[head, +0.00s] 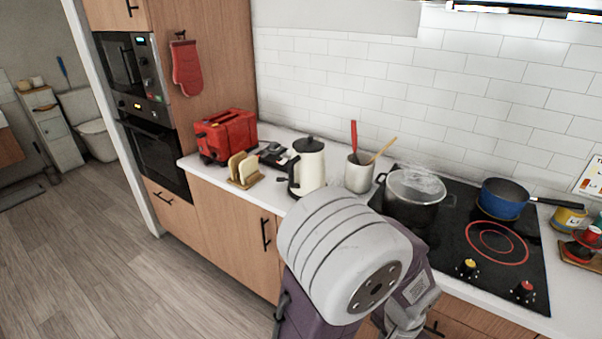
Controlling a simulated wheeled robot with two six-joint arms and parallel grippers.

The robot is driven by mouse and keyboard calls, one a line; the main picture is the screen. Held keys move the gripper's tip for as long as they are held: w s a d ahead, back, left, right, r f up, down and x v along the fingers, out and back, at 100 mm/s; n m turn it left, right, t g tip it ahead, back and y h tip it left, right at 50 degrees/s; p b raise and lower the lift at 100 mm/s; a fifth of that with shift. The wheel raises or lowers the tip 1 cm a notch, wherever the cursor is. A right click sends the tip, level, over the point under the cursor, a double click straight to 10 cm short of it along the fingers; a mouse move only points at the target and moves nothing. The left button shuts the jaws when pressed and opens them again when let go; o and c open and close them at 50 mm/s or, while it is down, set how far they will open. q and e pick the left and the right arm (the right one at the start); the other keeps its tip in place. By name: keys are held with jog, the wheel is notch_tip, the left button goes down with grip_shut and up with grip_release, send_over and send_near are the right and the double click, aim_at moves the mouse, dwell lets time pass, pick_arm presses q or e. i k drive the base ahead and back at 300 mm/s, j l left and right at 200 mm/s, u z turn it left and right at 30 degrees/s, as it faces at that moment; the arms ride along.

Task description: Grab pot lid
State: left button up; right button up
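A dark pot (410,213) stands on the rear left of the black cooktop. A clear glass lid (417,180) shows at its top; it is see-through, and I cannot tell exactly how it sits on the rim. My own grey and purple arm links fill the bottom middle of the head view, in front of the counter, and hide part of the counter and the cooktop's front left. Neither of my grippers shows, so their distance to the lid cannot be seen.
A blue pan (503,198) stands right of the pot on the cooktop (455,220). A utensil holder (358,174) and a cream kettle (308,165) stand to the left. A red toaster (226,136) is farther left. The wooden floor (150,285) at left is clear.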

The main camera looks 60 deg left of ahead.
aim_at(393, 181)
jog(key=u, duration=1.15)
jog(key=i+u, duration=0.1)
